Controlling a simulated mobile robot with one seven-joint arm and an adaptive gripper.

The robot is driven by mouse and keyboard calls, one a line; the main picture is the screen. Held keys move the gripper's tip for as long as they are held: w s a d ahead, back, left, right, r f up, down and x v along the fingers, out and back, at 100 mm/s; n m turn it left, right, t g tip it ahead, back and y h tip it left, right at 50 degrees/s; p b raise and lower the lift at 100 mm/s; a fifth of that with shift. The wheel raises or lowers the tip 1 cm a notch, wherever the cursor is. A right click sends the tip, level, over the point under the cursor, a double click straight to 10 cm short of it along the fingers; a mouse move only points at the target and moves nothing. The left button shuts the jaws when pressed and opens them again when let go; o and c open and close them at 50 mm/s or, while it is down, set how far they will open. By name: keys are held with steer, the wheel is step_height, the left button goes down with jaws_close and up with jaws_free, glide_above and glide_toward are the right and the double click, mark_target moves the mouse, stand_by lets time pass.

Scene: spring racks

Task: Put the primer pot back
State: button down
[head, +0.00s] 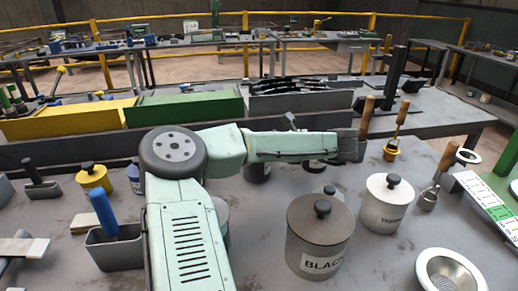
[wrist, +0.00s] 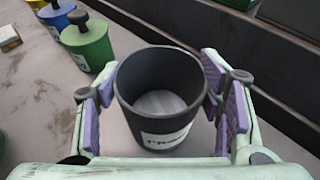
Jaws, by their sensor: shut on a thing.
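In the wrist view the primer pot (wrist: 160,96) is a dark grey, open-topped pot with a white label, partly readable as "PRIM". It looks upright, and I see down into its pale, empty-looking inside. My gripper (wrist: 165,98) is shut on it, with a purple-padded finger at each side. Whether its base touches the table or hangs above it cannot be told. In the head view my arm crosses the middle of the bench, and I cannot make out the held pot clearly there.
Lidded green (wrist: 88,45) and blue pots stand left of the held pot. In the head view a grey pot marked "BLACK" (head: 318,240), a white pot (head: 385,208) and a metal bowl (head: 450,272) stand to the right. A green bin (head: 185,108) is behind.

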steer(key=shift+c, duration=2.3)
jaws_free()
steer(key=v, duration=1.2)
steer(key=shift+p, duration=0.45)
steer(key=shift+r, duration=0.1)
